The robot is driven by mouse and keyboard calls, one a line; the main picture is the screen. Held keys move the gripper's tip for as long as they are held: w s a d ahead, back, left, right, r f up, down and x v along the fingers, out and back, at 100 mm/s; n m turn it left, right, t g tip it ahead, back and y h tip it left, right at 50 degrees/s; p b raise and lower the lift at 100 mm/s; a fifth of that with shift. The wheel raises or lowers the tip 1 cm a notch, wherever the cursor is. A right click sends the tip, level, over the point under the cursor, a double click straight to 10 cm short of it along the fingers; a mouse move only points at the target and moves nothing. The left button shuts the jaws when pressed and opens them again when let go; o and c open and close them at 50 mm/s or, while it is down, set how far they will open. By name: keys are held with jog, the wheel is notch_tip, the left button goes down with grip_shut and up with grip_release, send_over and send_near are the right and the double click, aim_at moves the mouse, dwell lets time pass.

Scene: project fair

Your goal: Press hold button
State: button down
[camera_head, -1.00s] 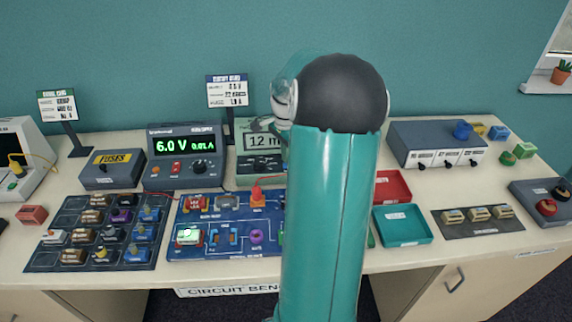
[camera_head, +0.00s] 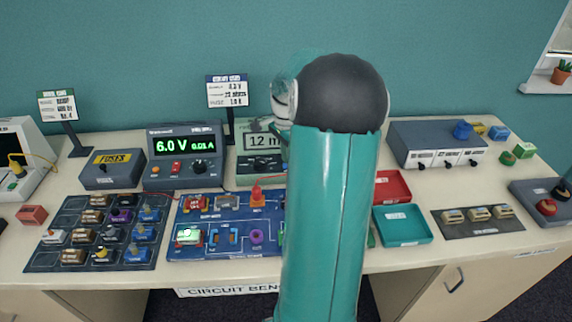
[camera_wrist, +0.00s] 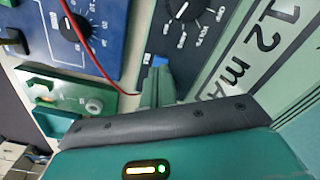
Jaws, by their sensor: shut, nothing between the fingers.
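The green multimeter (camera_head: 245,165) stands at the back of the bench, its display reading 12 m before my arm cuts off the rest. In the wrist view its display (camera_wrist: 268,42) reads 12 mA, with a black dial (camera_wrist: 184,13) on its dark face. A small blue button (camera_wrist: 160,60) shows at the tip of my gripper (camera_wrist: 157,75); its label is not readable. My gripper's teal fingers are together and empty, right at the button. I cannot tell whether they touch or press it. In the head view my arm hides most of the gripper and the meter's right side.
A power supply (camera_head: 185,183) reading 6.0 V stands left of the meter. A blue circuit board (camera_head: 205,247) with a red lead (camera_wrist: 97,62) lies in front. Red (camera_head: 391,183) and teal (camera_head: 403,239) trays lie to the right. A sign (camera_head: 228,92) stands behind.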

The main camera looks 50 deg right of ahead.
aim_at(286, 165)
jog(key=shift+f, duration=0.85)
dwell(1.1)
jog(key=shift+r, duration=0.1)
notch_tip(286, 165, up, 10)
dwell(1.1)
dwell(0.4)
jog(key=w+a+r+n+t+h, duration=0.1)
jog(key=a+r+n, duration=0.3)
jog(key=a, duration=0.8)
jog(key=w+a+r+n+t+h, duration=0.1)
jog(key=a+r+n, duration=0.1)
jog(key=a+n, duration=0.65)
jog(key=s+a+f+n+t+y, duration=0.1)
jog(key=s+a+n, duration=0.3)
jog(key=a, duration=0.6)
jog(key=s+a+f+n+t+y, duration=0.1)
jog(key=s+a+n, duration=0.4)
jog(key=a, duration=0.6)
jog(key=shift+s+t, duration=0.35)
jog(key=shift+t, duration=0.45)
